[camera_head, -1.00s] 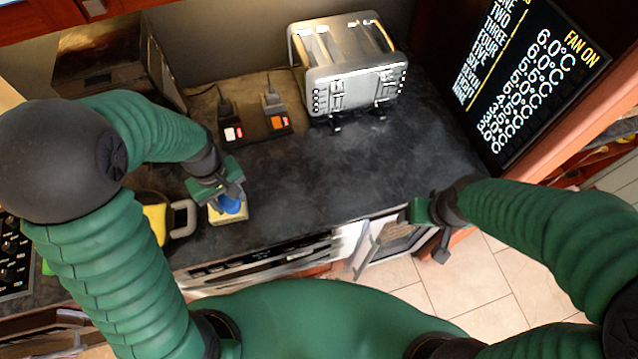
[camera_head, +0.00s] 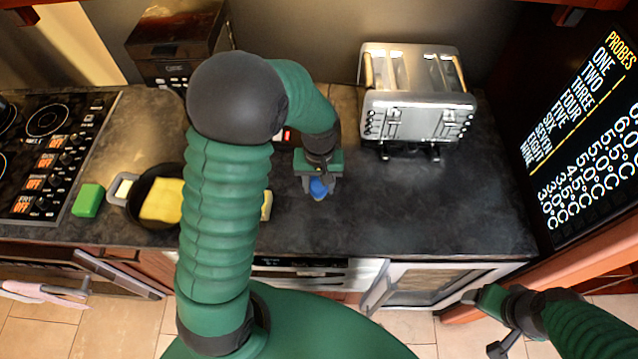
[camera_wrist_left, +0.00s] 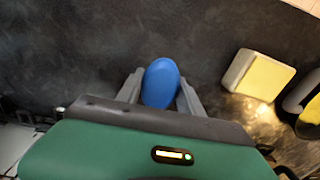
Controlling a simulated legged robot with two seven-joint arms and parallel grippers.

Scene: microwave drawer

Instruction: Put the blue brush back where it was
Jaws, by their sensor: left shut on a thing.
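The blue brush (camera_head: 319,188) is between the fingers of my left gripper (camera_head: 318,186), which is shut on it over the dark countertop (camera_head: 420,205). In the left wrist view the brush's rounded blue part (camera_wrist_left: 160,84) shows between the two grey fingers (camera_wrist_left: 160,92). I cannot tell whether it touches the counter. A yellow and white block (camera_wrist_left: 257,75) lies on the counter beside it; in the head view my left arm mostly hides this block (camera_head: 266,205). My right gripper (camera_head: 488,318) is at the lower right, in front of the counter, away from the brush; its jaw opening is unclear.
A metal toaster (camera_head: 416,105) stands behind and right of the brush. A dark pan (camera_head: 150,215) holding something yellow, a green block (camera_head: 88,200) and a stove (camera_head: 45,150) are at left. A glass-fronted unit (camera_head: 425,284) is below the counter. Counter right of the brush is clear.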

